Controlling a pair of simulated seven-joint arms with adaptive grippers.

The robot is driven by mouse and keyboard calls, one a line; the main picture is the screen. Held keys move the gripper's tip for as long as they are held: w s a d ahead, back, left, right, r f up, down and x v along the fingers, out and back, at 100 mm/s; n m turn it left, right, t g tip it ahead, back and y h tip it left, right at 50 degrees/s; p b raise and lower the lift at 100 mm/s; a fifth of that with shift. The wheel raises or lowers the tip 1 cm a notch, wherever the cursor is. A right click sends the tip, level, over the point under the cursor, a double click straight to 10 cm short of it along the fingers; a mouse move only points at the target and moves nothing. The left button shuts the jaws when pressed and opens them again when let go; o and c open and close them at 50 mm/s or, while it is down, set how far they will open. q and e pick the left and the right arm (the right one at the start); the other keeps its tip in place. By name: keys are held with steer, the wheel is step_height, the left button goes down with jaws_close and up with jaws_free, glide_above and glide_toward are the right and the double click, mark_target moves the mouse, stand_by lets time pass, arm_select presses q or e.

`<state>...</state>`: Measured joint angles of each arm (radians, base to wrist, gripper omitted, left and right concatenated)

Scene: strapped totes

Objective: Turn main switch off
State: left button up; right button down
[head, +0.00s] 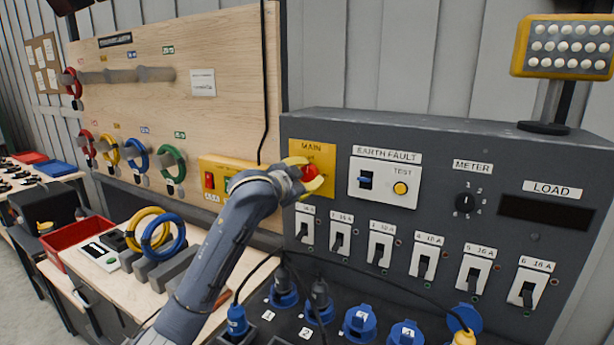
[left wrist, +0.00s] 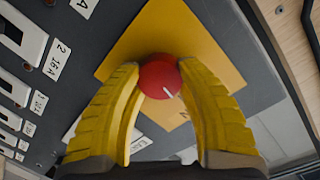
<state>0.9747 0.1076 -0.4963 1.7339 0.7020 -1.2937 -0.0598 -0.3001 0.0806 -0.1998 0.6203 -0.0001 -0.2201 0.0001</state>
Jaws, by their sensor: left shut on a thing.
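The main switch is a red round knob (head: 309,171) on a yellow plate (head: 321,152) marked MAIN, at the upper left of the dark grey panel. My left gripper (head: 307,174) is shut on the knob, with one yellow finger above it and one below in the head view. In the left wrist view the red knob (left wrist: 159,78) sits between the two yellow fingertips of the left gripper (left wrist: 160,72). A short white mark on the knob points to the lower right in that view. The fingers hide part of the knob's sides. My right gripper is not in view.
Right of the knob is the EARTH FAULT plate (head: 384,183) with a blue switch and yellow button. A row of breaker switches (head: 381,247) runs below. A wooden board (head: 200,100) stands left.

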arm_select(q)
steer(key=shift+r+n, duration=0.15)
steer(key=shift+n, duration=0.55)
steer(key=o, duration=1.3)
steer(key=shift+o, duration=0.2)
steer(key=v, duration=1.2)
steer(key=shift+a, duration=0.15)
steer(key=shift+w, duration=0.1)
